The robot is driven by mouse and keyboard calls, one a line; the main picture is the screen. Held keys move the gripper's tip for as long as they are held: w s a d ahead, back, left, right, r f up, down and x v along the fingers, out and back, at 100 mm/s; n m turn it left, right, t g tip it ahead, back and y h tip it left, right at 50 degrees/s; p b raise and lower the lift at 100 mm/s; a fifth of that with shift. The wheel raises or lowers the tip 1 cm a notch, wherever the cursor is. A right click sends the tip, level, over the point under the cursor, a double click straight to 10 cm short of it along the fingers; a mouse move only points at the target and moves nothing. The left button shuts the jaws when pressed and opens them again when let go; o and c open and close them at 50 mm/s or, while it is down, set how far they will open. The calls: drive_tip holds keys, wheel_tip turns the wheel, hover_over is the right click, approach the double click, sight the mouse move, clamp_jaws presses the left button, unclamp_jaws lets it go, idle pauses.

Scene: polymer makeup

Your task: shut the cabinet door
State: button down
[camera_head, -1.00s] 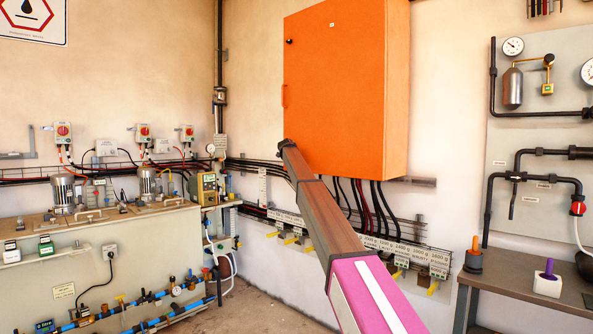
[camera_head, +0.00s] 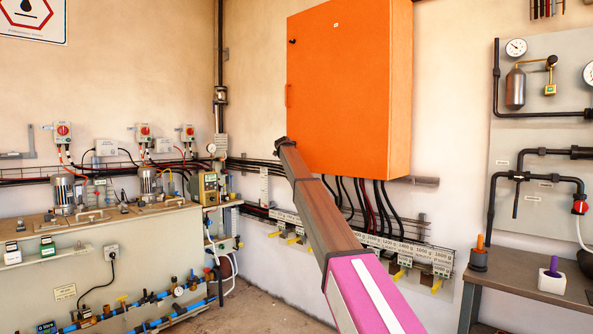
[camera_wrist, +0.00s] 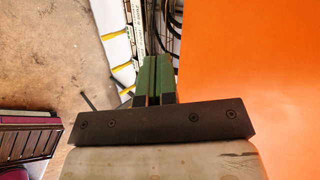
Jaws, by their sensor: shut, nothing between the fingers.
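The orange cabinet (camera_head: 400,90) hangs on the wall, with its flat door (camera_head: 340,90) facing me. The door looks flush with the body; I cannot tell if a small gap is left. The orange door (camera_wrist: 250,70) fills the right side there, apart from the fingers. Contact elsewhere is hidden.
Black cables (camera_head: 370,205) run below the cabinet to a row of labelled boxes (camera_head: 380,243) with yellow levers. A bench with motors (camera_head: 110,245) stands at left, a table (camera_head: 515,280) at right. Bare floor (camera_wrist: 55,50) shows at left in the wrist view.

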drive_tip(key=a+v, duration=0.1)
drive_tip(key=v, duration=0.8)
drive_tip(key=s+d+f+n+g+y, duration=0.1)
drive_tip(key=s+d+f+n, duration=0.35)
drive_tip(key=s+f, duration=0.75)
drive_tip(key=s+d+f+n+g, duration=0.25)
drive_tip(key=s+d+f, duration=0.3)
drive_tip(key=f, duration=1.15)
drive_tip(key=s+d+f+n+g+y, duration=0.1)
drive_tip(key=s+d+f+n, duration=0.55)
drive_tip(key=f, duration=0.85)
drive_tip(key=s+d+f+n+g+y, duration=0.1)
drive_tip(key=s+f, duration=0.6)
drive_tip(key=s, duration=0.7)
drive_tip(key=s+d+f+n+g, duration=0.1)
drive_tip(key=s+d+f+n, duration=0.2)
drive_tip(key=s, duration=1.1)
drive_tip(key=s+d+f+n+g+y, duration=0.1)
drive_tip(key=s+d+f+n, duration=0.2)
drive_tip(key=s+f, duration=0.9)
drive_tip(key=s+n, duration=0.2)
drive_tip(key=n, duration=0.1)
drive_tip(key=shift+s+g+y, duration=0.2)
drive_tip(key=shift+g+y, duration=0.1)
drive_tip(key=shift+g, duration=0.05)
drive_tip(key=shift+w, duration=0.1)
